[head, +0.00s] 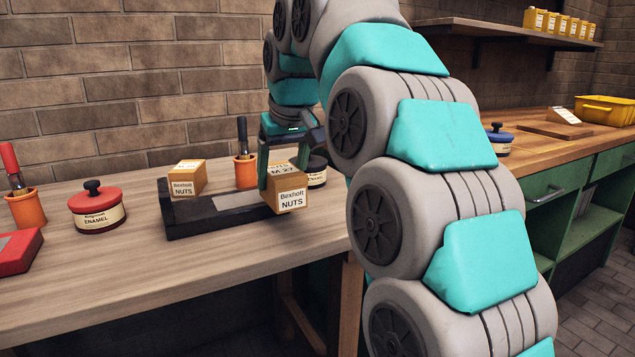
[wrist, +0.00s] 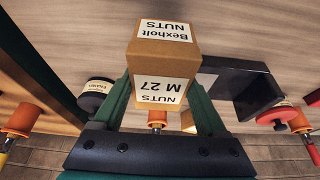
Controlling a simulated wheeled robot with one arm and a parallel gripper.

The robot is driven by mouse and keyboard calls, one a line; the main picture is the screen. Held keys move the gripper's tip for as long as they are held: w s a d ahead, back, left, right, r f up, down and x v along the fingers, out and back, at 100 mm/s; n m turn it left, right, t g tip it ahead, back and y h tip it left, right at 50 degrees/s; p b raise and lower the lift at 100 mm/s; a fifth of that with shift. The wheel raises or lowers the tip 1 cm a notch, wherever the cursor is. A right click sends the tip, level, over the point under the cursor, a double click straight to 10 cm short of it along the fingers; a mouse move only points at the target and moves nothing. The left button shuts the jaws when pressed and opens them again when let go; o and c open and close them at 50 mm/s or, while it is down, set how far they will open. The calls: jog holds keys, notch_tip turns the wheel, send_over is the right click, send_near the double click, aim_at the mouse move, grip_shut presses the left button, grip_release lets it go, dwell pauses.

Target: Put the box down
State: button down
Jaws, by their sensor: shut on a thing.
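My gripper (head: 281,170) is shut on a brown cardboard box (head: 290,199) labelled "Bexholt NUTS", with M 27 on its top label. In the wrist view the box (wrist: 165,62) sits upright between the two green fingers (wrist: 163,92). In the head view the box is at the right end of a low dark tray (head: 205,222); the tray also shows to the right of the box in the wrist view (wrist: 237,84). I cannot tell whether the box's underside touches anything. A similar nuts box (head: 187,179) stands at the tray's left end.
An orange pot with a brush (head: 245,172) and a dark-lidded tin (head: 317,172) stand close behind the held box. A red-lidded enamel tin (head: 97,208), another orange pot (head: 27,209) and a red item (head: 17,250) are left. The wooden bench front (head: 150,285) is clear.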

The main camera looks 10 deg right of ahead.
jog(key=w+d, duration=0.2)
jog(key=d, duration=0.1)
jog(key=w+d, duration=0.2)
jog(key=d, duration=0.2)
jog(key=w+d+f+p, duration=0.1)
jog(key=w+d, duration=0.1)
jog(key=d, duration=0.1)
jog(key=shift+d, duration=0.4)
jog(key=shift+f, duration=1.8)
jog(key=shift+s+f, duration=0.1)
jog(key=shift+f, duration=0.1)
grip_release()
jog(key=shift+r, duration=0.1)
jog(key=p+v, duration=0.3)
jog(key=v, duration=0.9)
